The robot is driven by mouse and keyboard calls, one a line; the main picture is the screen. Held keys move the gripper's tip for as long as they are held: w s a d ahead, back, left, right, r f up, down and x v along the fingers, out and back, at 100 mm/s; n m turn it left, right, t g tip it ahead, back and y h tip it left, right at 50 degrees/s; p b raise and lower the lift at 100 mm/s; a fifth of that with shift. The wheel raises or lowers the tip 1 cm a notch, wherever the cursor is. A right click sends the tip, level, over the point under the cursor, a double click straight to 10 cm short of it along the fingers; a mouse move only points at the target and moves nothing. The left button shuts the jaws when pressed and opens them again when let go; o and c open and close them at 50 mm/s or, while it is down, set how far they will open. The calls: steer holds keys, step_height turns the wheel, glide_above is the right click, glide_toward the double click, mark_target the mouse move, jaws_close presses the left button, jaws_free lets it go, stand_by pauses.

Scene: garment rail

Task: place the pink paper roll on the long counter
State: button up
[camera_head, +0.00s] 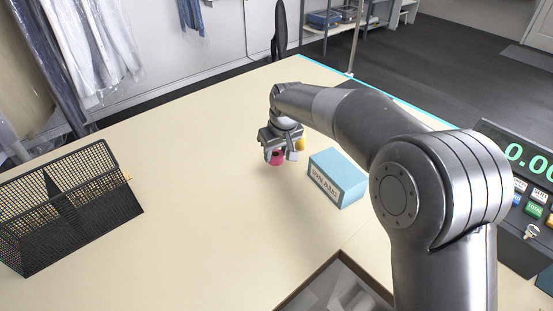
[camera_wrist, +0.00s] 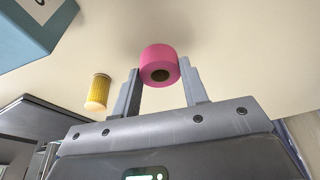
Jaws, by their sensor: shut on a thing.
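The pink paper roll (camera_head: 276,158) is between the fingers of my gripper (camera_head: 279,152), over the middle of the cream long counter (camera_head: 190,200). In the wrist view the roll (camera_wrist: 155,55) sits at the fingertips of my gripper (camera_wrist: 160,68), with its dark core hole showing. My gripper is shut on it. The counter fills the background of the wrist view (camera_wrist: 240,60). I cannot tell for sure whether the roll touches the counter or hangs just above it.
A yellow ribbed cylinder (camera_wrist: 98,92) stands close beside my gripper, and a blue box (camera_head: 338,180) is to its right. A black mesh basket (camera_head: 85,200) stands at the left. A dark recess (camera_head: 335,290) opens at the front. The counter's left middle is clear.

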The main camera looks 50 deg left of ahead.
mark_target(277, 156)
steer(key=shift+f, duration=1.5)
steer(key=shift+f, duration=0.1)
steer(key=o, duration=1)
steer(key=shift+c, duration=0.2)
steer(key=v, duration=1.2)
